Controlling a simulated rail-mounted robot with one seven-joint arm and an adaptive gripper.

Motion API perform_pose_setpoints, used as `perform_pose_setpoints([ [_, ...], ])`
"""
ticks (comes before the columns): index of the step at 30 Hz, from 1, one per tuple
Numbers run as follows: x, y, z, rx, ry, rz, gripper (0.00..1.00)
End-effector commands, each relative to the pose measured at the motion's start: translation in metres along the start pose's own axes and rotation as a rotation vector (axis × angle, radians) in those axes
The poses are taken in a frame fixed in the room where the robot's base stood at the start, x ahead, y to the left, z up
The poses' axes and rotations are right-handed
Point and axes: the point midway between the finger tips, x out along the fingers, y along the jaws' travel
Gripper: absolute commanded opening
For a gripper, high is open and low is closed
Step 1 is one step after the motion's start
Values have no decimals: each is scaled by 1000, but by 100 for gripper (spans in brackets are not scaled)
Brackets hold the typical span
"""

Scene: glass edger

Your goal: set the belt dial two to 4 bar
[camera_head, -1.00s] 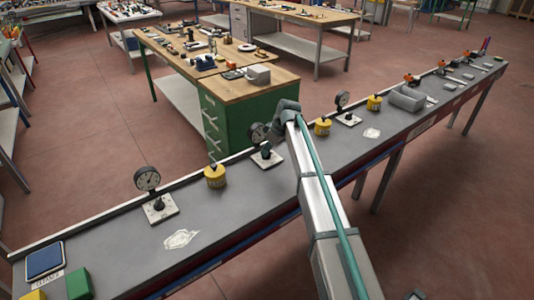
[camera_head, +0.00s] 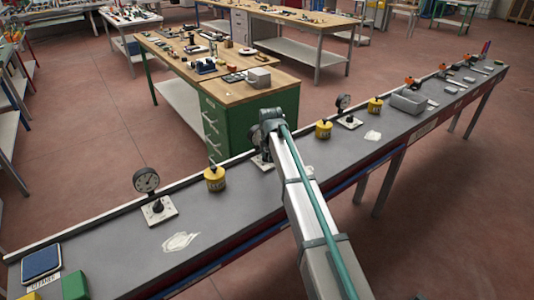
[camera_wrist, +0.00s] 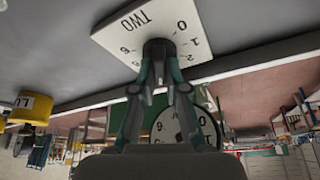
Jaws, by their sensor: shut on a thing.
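Belt dial two is a dark knob (camera_wrist: 158,47) on a white plate (camera_wrist: 112,38) marked TWO, with numbers 0, 1, 2 and 6 visible around it in the wrist view. My gripper (camera_wrist: 160,62) is shut on the knob, its two fingers on either side. The knob's pointer is hidden by the fingers. A round white gauge (camera_wrist: 180,122) stands behind the fingers, partly covered, so its needle cannot be read. In the head view my arm covers most of this dial; only a bit of its plate (camera_head: 262,163) shows.
Another dial (camera_head: 158,208) with an upright gauge (camera_head: 146,180) stands to the left on the belt table. Yellow cylinders (camera_head: 214,178) (camera_head: 323,129) stand on either side of my gripper. A third gauge (camera_head: 343,101) is farther right. A green bench (camera_head: 225,128) stands behind.

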Motion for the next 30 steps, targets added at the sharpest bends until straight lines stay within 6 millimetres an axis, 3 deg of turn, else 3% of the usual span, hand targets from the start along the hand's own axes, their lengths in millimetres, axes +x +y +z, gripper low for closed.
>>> perform_pose_setpoints([
  [12, 0, -1, 0, 189, -2, 78, 0],
  [29, 0, -1, 0, 216, -2, 89, 0],
  [30, 0, -1, 0, 216, -2, 89, 19],
])
